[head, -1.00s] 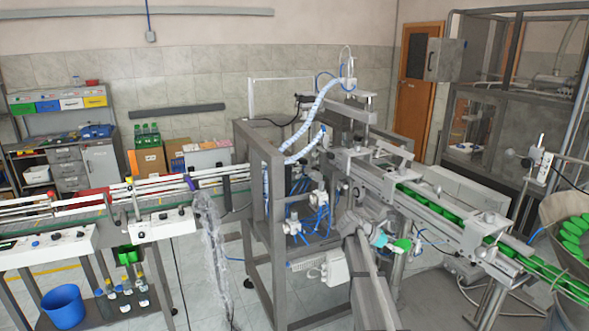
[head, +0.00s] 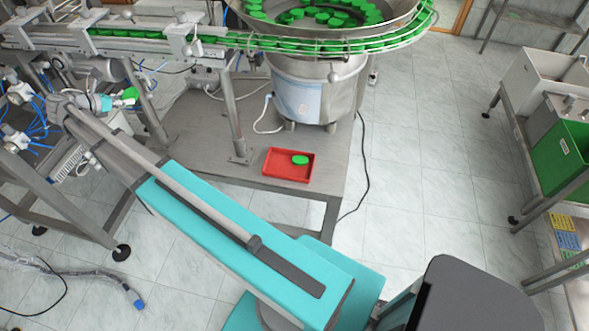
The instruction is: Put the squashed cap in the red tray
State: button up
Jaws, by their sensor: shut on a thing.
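My gripper (head: 120,98) is at the far left of the head view, at the end of my outstretched arm. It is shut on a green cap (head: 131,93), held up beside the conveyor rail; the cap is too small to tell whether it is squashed. The red tray (head: 279,168) lies on the grey platform near the middle of the view, well to the right of my gripper and below it in the picture. One green cap (head: 300,160) lies in the tray, toward its right side.
The conveyor rail (head: 160,40) with green caps runs above and behind my gripper. A steel feeder bowl (head: 308,90) full of green caps stands behind the tray. A metal post (head: 232,115) rises from the platform (head: 200,150) left of the tray. Tiled floor is free at right.

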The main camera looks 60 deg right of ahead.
aim_at(280, 164)
jog(key=u, duration=0.1)
jog(key=k, duration=0.9)
jog(key=z, duration=0.2)
